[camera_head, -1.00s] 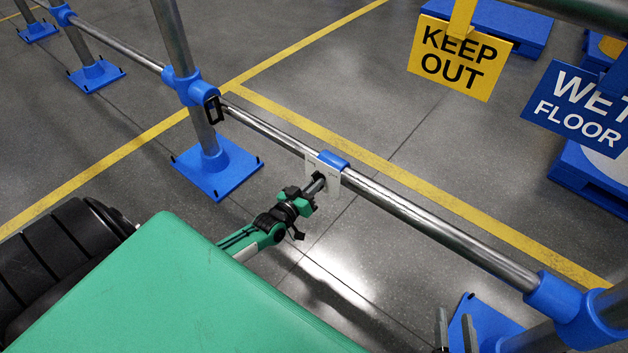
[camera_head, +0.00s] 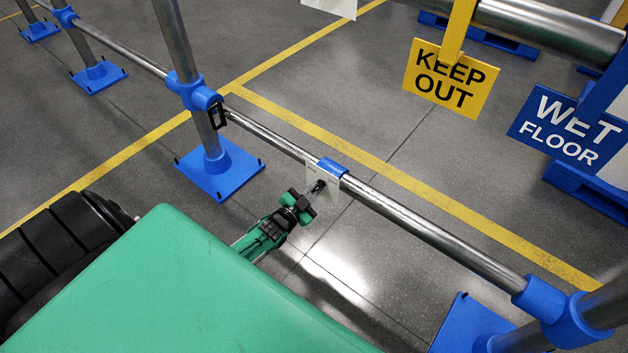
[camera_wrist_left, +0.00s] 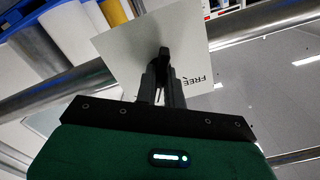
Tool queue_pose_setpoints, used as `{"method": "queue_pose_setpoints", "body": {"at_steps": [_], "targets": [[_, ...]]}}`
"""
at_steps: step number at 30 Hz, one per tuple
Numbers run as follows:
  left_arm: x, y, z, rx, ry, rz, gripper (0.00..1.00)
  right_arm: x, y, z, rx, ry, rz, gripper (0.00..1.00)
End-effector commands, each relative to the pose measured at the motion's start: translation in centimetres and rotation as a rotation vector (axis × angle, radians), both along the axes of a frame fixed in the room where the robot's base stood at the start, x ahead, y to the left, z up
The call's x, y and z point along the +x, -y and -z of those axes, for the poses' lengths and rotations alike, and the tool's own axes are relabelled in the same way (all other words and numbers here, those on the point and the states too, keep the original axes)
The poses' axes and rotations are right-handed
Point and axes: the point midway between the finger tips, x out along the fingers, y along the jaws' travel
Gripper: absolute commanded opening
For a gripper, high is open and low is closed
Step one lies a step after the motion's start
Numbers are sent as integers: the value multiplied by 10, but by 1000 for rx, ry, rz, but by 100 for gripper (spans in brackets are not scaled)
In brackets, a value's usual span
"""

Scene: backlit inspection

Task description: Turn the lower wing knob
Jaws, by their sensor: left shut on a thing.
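The lower wing knob (camera_head: 319,186) is small and black, on a white plate (camera_head: 332,184) hung from the lower metal rail by a blue clip (camera_head: 333,166). My left gripper (camera_head: 312,192) reaches up to it from the lower left and is shut on it. In the left wrist view the fingers (camera_wrist_left: 162,82) close around the base of the knob (camera_wrist_left: 164,56), in front of the white plate (camera_wrist_left: 130,45). The word FREE shows upside down on the plate. The fingers hide part of the knob. My right gripper is not in view.
The metal rail (camera_head: 430,229) runs across between blue-footed posts. A small black frame (camera_head: 217,117) sits at the left post's blue joint. Yellow KEEP OUT (camera_head: 450,78) and blue WET FLOOR (camera_head: 568,127) signs hang at upper right. Floor beyond the rail is mostly clear.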

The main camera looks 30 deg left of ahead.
Motion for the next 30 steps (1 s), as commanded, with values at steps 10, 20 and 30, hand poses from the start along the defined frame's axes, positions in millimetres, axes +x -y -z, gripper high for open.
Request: {"method": "queue_pose_setpoints", "body": {"at_steps": [10,20,30], "targets": [[0,1,0,201,14,0,0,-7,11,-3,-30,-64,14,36],[0,0,1,268,21,0,0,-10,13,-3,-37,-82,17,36],[0,1,1,273,21,1,0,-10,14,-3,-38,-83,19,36]]}}
